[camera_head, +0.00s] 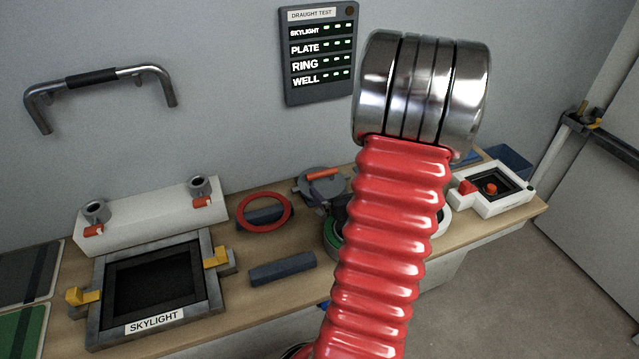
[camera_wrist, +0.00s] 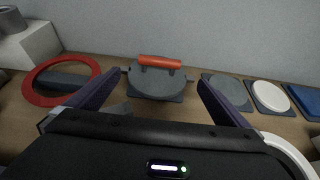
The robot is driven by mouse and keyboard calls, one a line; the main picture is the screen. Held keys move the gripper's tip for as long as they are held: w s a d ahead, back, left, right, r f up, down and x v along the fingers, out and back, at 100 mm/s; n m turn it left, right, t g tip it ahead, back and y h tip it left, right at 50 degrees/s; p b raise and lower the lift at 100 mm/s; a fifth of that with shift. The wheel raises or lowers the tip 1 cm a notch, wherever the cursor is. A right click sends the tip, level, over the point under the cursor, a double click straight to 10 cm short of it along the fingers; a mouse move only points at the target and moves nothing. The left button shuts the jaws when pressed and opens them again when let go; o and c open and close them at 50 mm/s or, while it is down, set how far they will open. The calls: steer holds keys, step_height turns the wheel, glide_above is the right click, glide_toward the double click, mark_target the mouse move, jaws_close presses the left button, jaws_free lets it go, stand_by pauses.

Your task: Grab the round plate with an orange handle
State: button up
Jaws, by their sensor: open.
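The round grey plate with an orange handle (camera_wrist: 158,82) lies on a dark square base at the back of the bench, near the wall, in the wrist view. My gripper (camera_wrist: 150,90) is open in the wrist view. Its two dark fingers stand to the left and right of the plate, nearer the camera, with nothing held between them. I cannot tell from the picture how far above or in front of the plate they are.
A red ring (camera_head: 264,212) rests on a dark block left of the plate. A grey disc (camera_wrist: 228,89) and a white disc (camera_wrist: 270,97) lie to its right. The skylight frame (camera_head: 153,286) is at front left. A white box with a red knob (camera_head: 491,189) stands at right.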

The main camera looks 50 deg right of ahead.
mark_target(322, 173)
steer(key=shift+w, duration=0.1)
steer(key=shift+x, duration=4.25)
steer(key=shift+w, duration=0.15)
steer(key=shift+x, duration=2.5)
steer(key=shift+r, duration=0.15)
steer(key=shift+c, duration=0.5)
steer(key=c, duration=0.8)
steer(key=shift+a+r, duration=0.1)
steer(key=shift+r, duration=0.1)
steer(key=shift+c, duration=0.2)
